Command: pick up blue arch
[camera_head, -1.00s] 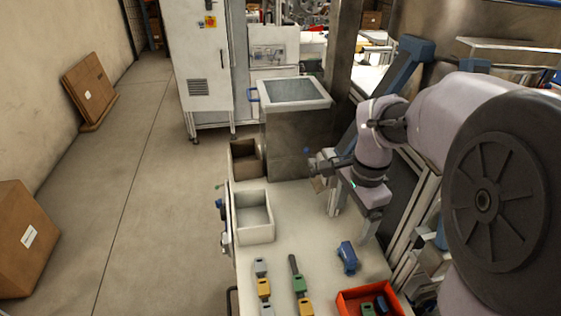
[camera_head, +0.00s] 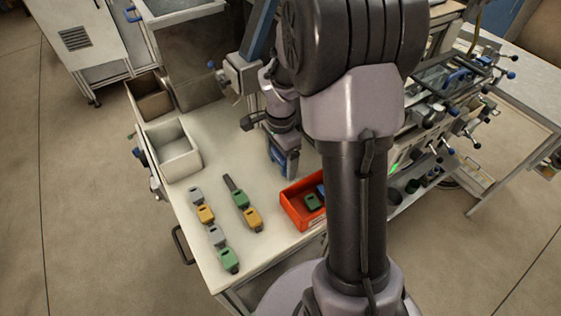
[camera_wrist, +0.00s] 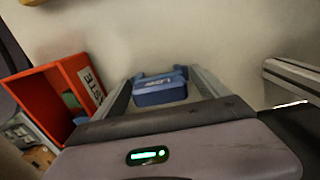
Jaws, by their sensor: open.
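The blue arch (camera_wrist: 160,92) lies on the pale tabletop, a small blue block with lettering on its side. In the wrist view it sits between the two fingers of my gripper (camera_wrist: 162,80), which are open with some room beside it. In the head view my gripper (camera_head: 284,168) is down at the table, and part of the blue arch (camera_head: 277,157) shows beside the fingers. The rest of it is hidden by the gripper.
A red bin (camera_head: 290,213) with a green piece (camera_head: 312,202) inside stands close by; it also shows in the wrist view (camera_wrist: 42,85). Grey, yellow and green pieces lie in two rows at left. A white bin (camera_head: 183,167) and brown box (camera_head: 151,103) stand further back.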

